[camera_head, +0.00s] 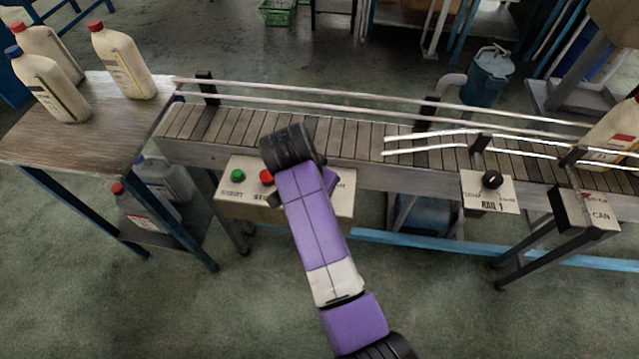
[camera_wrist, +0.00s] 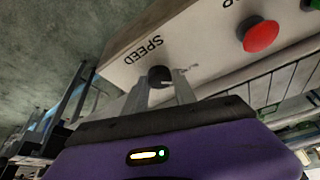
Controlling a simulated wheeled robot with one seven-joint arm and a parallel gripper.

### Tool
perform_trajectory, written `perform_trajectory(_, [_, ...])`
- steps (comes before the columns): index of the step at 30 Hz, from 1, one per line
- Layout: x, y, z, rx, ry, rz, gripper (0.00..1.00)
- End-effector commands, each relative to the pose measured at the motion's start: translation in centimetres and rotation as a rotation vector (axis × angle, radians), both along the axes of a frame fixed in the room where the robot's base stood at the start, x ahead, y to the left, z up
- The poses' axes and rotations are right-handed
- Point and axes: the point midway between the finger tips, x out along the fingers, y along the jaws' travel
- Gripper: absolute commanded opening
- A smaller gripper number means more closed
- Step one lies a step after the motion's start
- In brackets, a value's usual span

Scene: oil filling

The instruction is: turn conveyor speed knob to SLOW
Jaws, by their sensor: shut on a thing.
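The dark round speed knob (camera_wrist: 158,73) is on the pale control box (camera_head: 232,204), beside the printed word SPEED. My gripper (camera_wrist: 161,80) has its two grey fingers on either side of the knob and is shut on it. In the head view my purple arm reaches over the box and hides the knob and the gripper. I cannot read which way the knob points or any SLOW mark. The box also shows in the wrist view (camera_wrist: 200,45).
A green button (camera_head: 237,175) and a red button (camera_head: 267,177) are on the same box, close to my arm. The conveyor (camera_head: 350,138) runs behind it. A wooden table (camera_head: 110,130) with bottles stands left. A RAIL 1 knob (camera_head: 491,180) is at right.

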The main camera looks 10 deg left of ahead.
Motion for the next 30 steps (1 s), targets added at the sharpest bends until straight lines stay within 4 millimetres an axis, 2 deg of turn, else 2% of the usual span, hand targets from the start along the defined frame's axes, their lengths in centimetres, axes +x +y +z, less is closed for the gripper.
perform_trajectory(3, [0.1,0.1,0.1,0.001,-0.002,0.002,0.00])
perform_trajectory(4, [0.1,0.1,0.1,0.001,-0.002,0.002,0.36])
perform_trajectory(6, [0.1,0.1,0.1,0.000,-0.002,0.001,0.50])
perform_trajectory(7, [0.0,0.1,0.1,0.000,-0.002,0.001,0.53])
perform_trajectory(15, [0.0,0.0,0.0,0.000,-0.001,0.000,0.53])
perform_trajectory(19, [-0.1,0.2,0.7,0.001,-0.004,0.000,0.53])
perform_trajectory(30, [-2.1,1.0,5.8,0.001,-0.005,0.000,0.53])
